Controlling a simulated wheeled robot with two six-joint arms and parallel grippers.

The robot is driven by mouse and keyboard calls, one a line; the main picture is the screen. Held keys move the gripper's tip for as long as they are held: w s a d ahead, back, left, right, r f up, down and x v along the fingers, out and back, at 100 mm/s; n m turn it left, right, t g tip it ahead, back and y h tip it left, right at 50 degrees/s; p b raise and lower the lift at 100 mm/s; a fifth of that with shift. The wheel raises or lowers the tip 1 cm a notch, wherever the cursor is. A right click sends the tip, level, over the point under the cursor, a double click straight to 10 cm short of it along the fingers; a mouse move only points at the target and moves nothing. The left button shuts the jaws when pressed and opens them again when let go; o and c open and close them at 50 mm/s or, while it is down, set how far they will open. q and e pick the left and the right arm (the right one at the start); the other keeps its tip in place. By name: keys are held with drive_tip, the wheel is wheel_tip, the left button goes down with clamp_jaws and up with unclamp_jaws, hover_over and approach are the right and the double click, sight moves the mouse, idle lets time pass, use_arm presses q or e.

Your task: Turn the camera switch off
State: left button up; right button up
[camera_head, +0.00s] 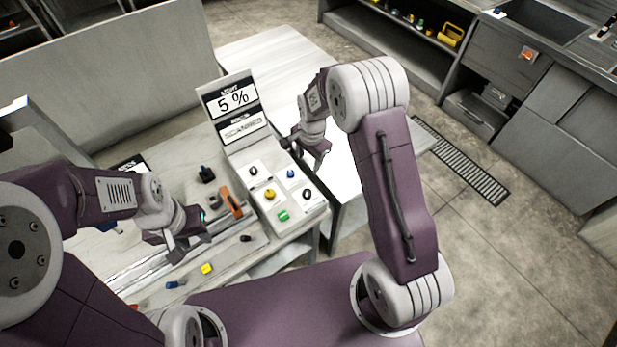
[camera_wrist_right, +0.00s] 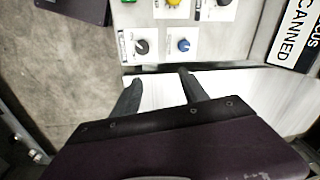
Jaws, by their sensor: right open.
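The control panel (camera_head: 264,215) carries a green switch (camera_head: 283,216), a yellow knob (camera_head: 270,194), a blue knob (camera_head: 290,173) and two black knobs, one at its right (camera_head: 307,194) and one at its upper left (camera_head: 253,170). The labels are too small to read, so I cannot tell which is the camera switch. My right gripper (camera_head: 306,146) is beyond the panel's far right edge. In the right wrist view its fingers (camera_wrist_right: 161,92) are open and empty, short of the right black knob (camera_wrist_right: 141,46) and the blue knob (camera_wrist_right: 183,45). My left gripper (camera_head: 190,232) is left of the panel; its opening is unclear.
An upright display (camera_head: 232,100) behind the panel reads "LIGHT 5 %" and "SCANNED". An orange tool (camera_head: 231,203), a yellow block (camera_head: 207,268) and small dark parts lie on the bench to the left. A white table (camera_head: 270,52) stands behind; open floor is at right.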

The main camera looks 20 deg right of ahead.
sight(307, 192)
drive_tip(key=shift+g, duration=0.8)
drive_tip(key=s+f, duration=0.1)
drive_tip(key=s+a+f+p, duration=0.1)
drive_tip(key=f, duration=0.1)
drive_tip(key=f+p, duration=0.1)
drive_tip(key=f, duration=0.1)
drive_tip(key=shift+s+a, duration=0.25)
drive_tip(key=shift+s, duration=0.15)
wheel_tip(307, 192, down, 8)
drive_tip(key=shift+w+d+r+p, duration=0.1)
drive_tip(key=shift+r+p, duration=0.1)
drive_tip(key=shift+p, duration=1.05)
drive_tip(key=shift+f, duration=0.55)
use_arm(q)
wheel_tip(307, 192, up, 6)
use_arm(e)
drive_tip(key=shift+n, duration=0.3)
clamp_jaws()
